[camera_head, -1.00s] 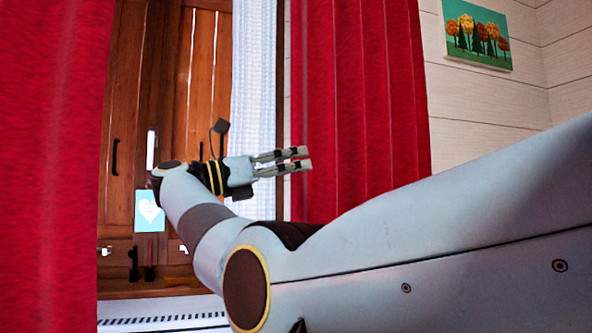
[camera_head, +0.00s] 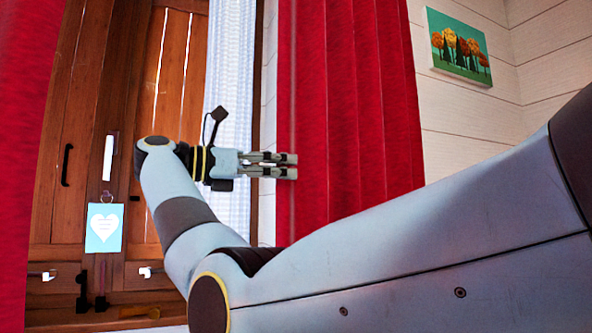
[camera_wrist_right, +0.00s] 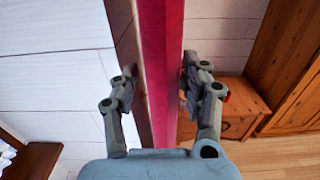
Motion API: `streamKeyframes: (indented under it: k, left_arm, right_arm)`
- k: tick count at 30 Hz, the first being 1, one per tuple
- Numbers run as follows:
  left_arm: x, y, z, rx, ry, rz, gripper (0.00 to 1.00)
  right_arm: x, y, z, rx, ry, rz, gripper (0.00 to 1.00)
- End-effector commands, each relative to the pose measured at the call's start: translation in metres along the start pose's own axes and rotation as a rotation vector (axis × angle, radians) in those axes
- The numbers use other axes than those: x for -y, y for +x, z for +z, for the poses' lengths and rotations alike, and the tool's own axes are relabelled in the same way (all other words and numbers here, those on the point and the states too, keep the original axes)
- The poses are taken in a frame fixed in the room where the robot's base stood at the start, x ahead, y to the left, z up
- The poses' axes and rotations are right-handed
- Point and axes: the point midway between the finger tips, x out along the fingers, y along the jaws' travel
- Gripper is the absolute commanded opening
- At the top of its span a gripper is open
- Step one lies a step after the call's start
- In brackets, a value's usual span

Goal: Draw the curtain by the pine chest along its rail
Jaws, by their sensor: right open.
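The red curtain (camera_head: 350,120) on the right of the window hangs in long folds. In the head view my right gripper (camera_head: 293,165) points right, its fingertips overlapping the curtain's left edge. In the right wrist view the curtain's narrow edge (camera_wrist_right: 160,50) runs between the two fingers of the open right gripper (camera_wrist_right: 158,82), with a gap visible on the right side. I cannot tell whether a finger touches the cloth. The pine chest (camera_wrist_right: 240,105) shows beyond the right finger in the wrist view. The rail is out of frame. My left gripper is not in view.
Another red curtain (camera_head: 25,110) hangs at the far left. A white sheer curtain (camera_head: 228,80) hangs beside wooden shutters (camera_head: 170,90) behind my wrist. A heart card (camera_head: 104,229) hangs there. A tree painting (camera_head: 458,46) is on the wall. Wooden floor (camera_wrist_right: 285,158) shows below the chest.

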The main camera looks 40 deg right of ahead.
Motion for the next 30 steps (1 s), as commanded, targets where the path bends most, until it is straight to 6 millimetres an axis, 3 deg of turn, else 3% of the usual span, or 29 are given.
streamKeyframes:
  k: [3,7,18,28,30]
  left_arm:
    - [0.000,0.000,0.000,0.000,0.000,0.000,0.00]
    - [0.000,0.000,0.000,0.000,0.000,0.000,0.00]
    - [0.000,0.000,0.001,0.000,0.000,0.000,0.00]
    - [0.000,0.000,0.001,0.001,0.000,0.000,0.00]
    - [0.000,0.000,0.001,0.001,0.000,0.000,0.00]
  right_arm:
    - [0.000,0.021,0.000,0.001,0.002,-0.002,0.46]
    - [0.000,0.034,0.000,0.002,0.001,0.000,0.46]
    - [0.000,0.039,0.000,0.002,0.000,0.001,0.45]
    - [0.000,0.039,0.000,0.001,0.000,0.001,0.02]
    - [0.000,0.039,0.000,0.001,0.000,0.001,0.00]
